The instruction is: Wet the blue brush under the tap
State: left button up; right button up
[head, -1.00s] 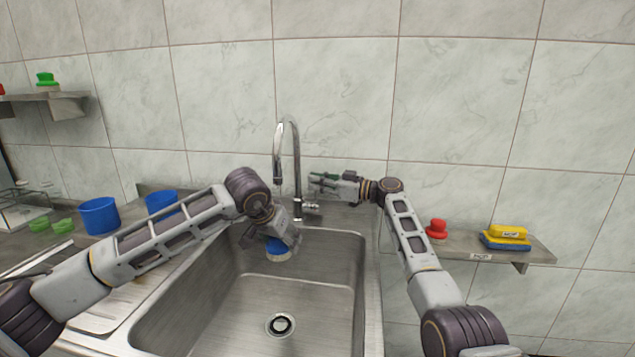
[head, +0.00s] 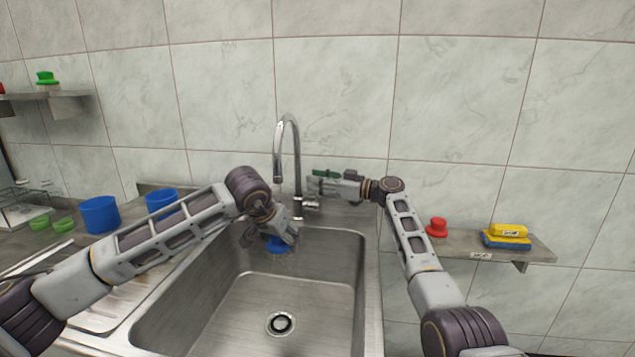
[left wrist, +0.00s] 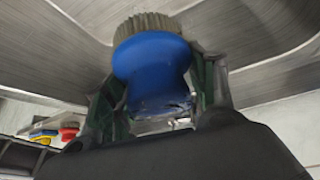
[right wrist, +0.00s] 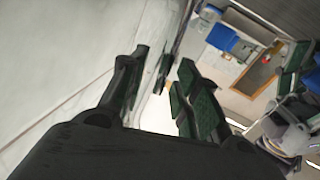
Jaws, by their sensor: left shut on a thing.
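The blue brush (head: 277,245) hangs over the back of the sink basin. My left gripper (head: 270,236) is shut on it. In the left wrist view the brush's rounded blue body (left wrist: 150,68) sits between the fingers, its bristles (left wrist: 148,26) facing the basin. The chrome tap (head: 297,160) arches above, its mouth a little above my left gripper. I cannot make out running water. My right gripper (head: 318,181) is just right of the tap's column, above its side lever (head: 312,205). In the right wrist view its fingers (right wrist: 158,92) stand apart; contact with the lever cannot be told.
The sink basin (head: 240,310) is empty around its drain (head: 281,324). Blue cups (head: 100,215) and small green ones (head: 64,225) stand on the left counter. The tiled wall is close behind.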

jog(key=v, duration=1.2)
jog(key=shift+f, duration=0.2)
dwell(0.9)
